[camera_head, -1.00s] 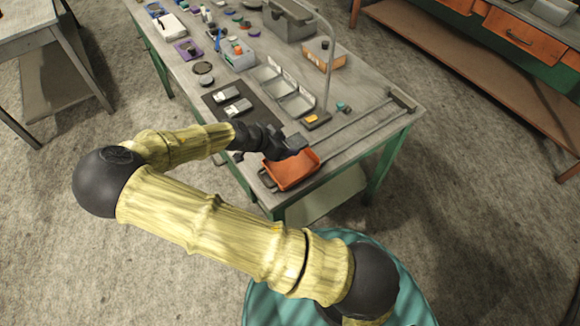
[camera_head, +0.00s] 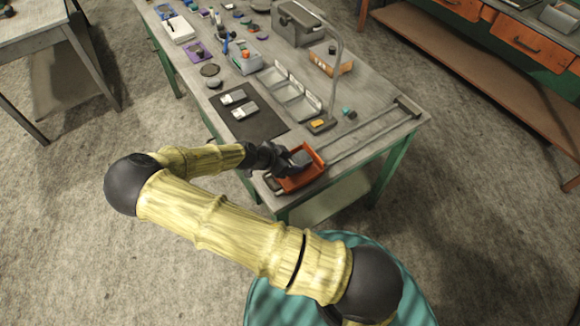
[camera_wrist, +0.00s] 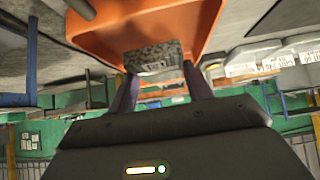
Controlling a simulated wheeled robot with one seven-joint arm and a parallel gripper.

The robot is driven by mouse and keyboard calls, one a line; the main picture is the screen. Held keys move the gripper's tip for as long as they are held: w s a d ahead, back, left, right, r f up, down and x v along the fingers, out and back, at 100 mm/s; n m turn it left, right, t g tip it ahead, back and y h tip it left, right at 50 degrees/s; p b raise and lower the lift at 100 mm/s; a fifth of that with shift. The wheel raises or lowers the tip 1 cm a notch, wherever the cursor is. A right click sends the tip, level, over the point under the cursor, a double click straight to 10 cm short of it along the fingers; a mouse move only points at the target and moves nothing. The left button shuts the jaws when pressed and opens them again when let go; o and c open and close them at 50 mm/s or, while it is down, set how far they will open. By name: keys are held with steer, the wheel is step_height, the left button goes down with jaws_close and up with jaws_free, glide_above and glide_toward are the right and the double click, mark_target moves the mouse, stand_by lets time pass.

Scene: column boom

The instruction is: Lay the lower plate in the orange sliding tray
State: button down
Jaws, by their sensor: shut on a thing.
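The orange sliding tray (camera_head: 302,181) is at the near end of the workbench, at the end of its rails. My gripper (camera_head: 287,160) is at the tray, reaching in from the left, and is shut on a grey plate (camera_head: 301,158). In the wrist view the speckled grey plate (camera_wrist: 155,58) is between the fingertips of my gripper (camera_wrist: 160,82), in front of the orange tray (camera_wrist: 110,25). I cannot tell whether the plate touches the tray floor. Two grey pieces with white labels (camera_head: 244,111) lie on a dark mat (camera_head: 262,125).
Grey open bins (camera_head: 300,105) stand behind the mat. Two long rails (camera_head: 370,133) run right from the tray. A cardboard box (camera_head: 330,60) stands farther back.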

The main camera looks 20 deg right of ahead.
steer(key=shift+f+p, duration=0.4)
steer(key=shift+f, duration=1.2)
steer(key=shift+f, duration=0.1)
steer(key=c, duration=0.6)
jaws_free()
steer(key=shift+s, duration=0.1)
steer(key=b+v, duration=0.3)
steer(key=v, duration=0.9)
